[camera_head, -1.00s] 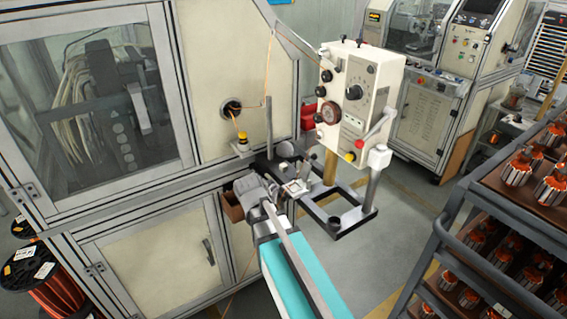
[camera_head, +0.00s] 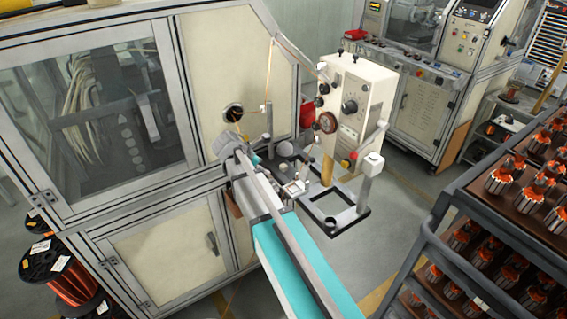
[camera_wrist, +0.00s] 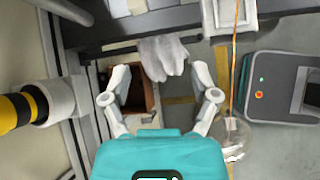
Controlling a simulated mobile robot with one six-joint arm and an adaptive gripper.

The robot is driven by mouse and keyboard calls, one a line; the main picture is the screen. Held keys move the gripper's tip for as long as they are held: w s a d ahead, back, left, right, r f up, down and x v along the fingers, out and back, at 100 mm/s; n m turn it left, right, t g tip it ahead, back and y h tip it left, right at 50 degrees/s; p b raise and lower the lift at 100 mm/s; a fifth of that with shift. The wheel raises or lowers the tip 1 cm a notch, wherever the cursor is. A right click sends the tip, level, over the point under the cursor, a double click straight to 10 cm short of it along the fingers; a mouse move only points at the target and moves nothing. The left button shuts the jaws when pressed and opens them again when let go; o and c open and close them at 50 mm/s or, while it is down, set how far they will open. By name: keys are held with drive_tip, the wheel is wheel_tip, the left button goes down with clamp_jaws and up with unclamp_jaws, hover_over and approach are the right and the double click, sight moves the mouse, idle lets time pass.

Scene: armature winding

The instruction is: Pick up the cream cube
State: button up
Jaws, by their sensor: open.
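My gripper (camera_wrist: 160,76) is open and empty in the wrist view, its two pale fingers spread apart. Behind the gap between them, lower down, are a brown open box (camera_wrist: 152,97) and a grey-white glove (camera_wrist: 163,55). A small pale block (camera_wrist: 137,6) at the top edge of the wrist view, cut off by the frame, could be the cream cube; I cannot tell for sure. In the head view my gripper (camera_head: 232,148) is in front of the cream machine panel, near the wire outlet. I cannot make out the cube clearly there.
A winding stand with a white control box (camera_head: 355,95) and black base frame (camera_head: 335,212) is right of my arm. A rack of armatures (camera_head: 500,215) fills the right side. In the wrist view a yellow-and-black striped part (camera_wrist: 14,111) is left of the gripper. Wire spools (camera_head: 62,275) stand lower left.

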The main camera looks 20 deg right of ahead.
drive_tip(key=w+r+n, duration=0.1)
drive_tip(key=w+r+n+p, duration=0.1)
drive_tip(key=r, duration=0.1)
drive_tip(key=shift+w+d+h, duration=0.2)
drive_tip(key=shift+w+h, duration=0.1)
drive_tip(key=shift+h, duration=0.1)
drive_tip(key=shift+f, duration=0.15)
drive_tip(key=b, duration=0.5)
approach(283, 166)
drive_tip(key=x, duration=0.3)
drive_tip(key=shift+b+x, duration=0.55)
drive_tip(key=shift+x, duration=0.3)
drive_tip(key=shift+b+x, duration=1)
drive_tip(key=shift+x, duration=0.25)
drive_tip(key=shift+b+x, duration=0.9)
drive_tip(key=shift+x, duration=0.45)
